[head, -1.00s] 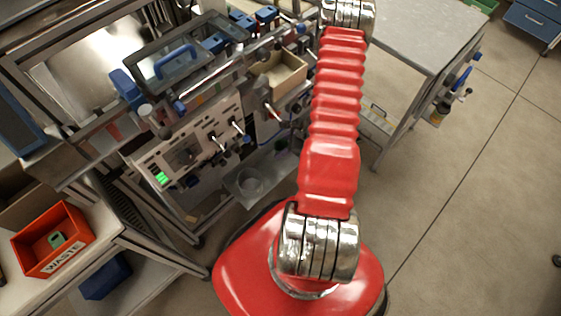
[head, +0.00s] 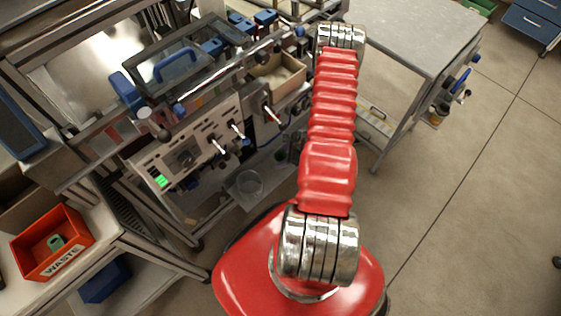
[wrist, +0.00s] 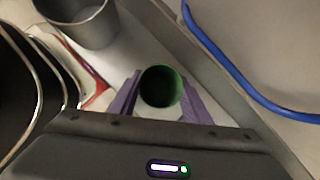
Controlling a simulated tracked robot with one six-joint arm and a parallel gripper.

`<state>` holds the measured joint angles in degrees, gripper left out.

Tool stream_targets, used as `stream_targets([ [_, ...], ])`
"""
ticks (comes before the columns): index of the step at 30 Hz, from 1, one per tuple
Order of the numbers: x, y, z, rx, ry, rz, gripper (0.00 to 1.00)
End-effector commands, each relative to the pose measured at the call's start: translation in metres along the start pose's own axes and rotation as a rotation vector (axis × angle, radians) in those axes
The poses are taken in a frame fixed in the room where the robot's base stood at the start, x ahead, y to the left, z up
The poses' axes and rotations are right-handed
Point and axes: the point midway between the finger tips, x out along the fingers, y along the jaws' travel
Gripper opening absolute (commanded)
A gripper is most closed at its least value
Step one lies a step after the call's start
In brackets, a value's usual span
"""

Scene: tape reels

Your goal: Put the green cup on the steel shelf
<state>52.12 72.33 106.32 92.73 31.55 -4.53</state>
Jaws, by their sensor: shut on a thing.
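The green cup (wrist: 161,88) is in the middle of the wrist view, seen from above into its dark opening. My gripper (wrist: 160,96) has its two purple fingers on either side of the cup and is shut on it. A pale surface lies around the cup in the wrist view; I cannot tell whether the cup touches it. In the head view the cup and my gripper are hidden. I cannot tell which surface is the steel shelf.
In the head view, an orange waste bin (head: 52,243) stands at the left and a grey-topped table (head: 415,35) at upper right.

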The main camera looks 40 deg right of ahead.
Motion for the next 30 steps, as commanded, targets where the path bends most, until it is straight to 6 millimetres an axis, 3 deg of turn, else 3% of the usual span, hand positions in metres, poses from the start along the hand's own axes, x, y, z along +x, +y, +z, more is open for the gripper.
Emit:
stream_targets([
  [6,0.02,0.003,-0.012,0.0,0.0,0.002,0.22],
  [18,0.023,0.002,-0.014,-0.001,0.0,0.001,0.22],
  [19,0.024,0.002,-0.014,-0.001,0.0,0.001,0.44],
  [27,0.023,0.002,-0.014,0.0,0.0,0.001,0.63],
  [30,0.023,0.002,-0.014,0.0,0.0,0.001,0.63],
])
